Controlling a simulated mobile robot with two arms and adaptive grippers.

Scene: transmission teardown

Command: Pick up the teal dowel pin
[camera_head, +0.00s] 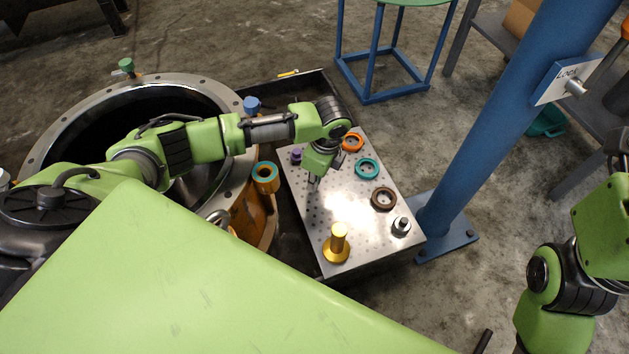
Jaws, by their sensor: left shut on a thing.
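My left gripper (313,183) points down over the perforated metal plate (318,222), left of the teal ring. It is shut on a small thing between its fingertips. That thing is too small and too hidden to tell its colour or shape. I cannot make out a teal dowel pin anywhere else on the plate. My right arm shows at the right edge, but its gripper is not in view.
The plate holds an orange ring (352,142), a teal ring (367,168), a brown ring (383,199), a yellow flanged post (337,245), a purple part (296,156) and a steel part (401,226). A large round housing (61,128) stands left; a blue column (480,140) stands right.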

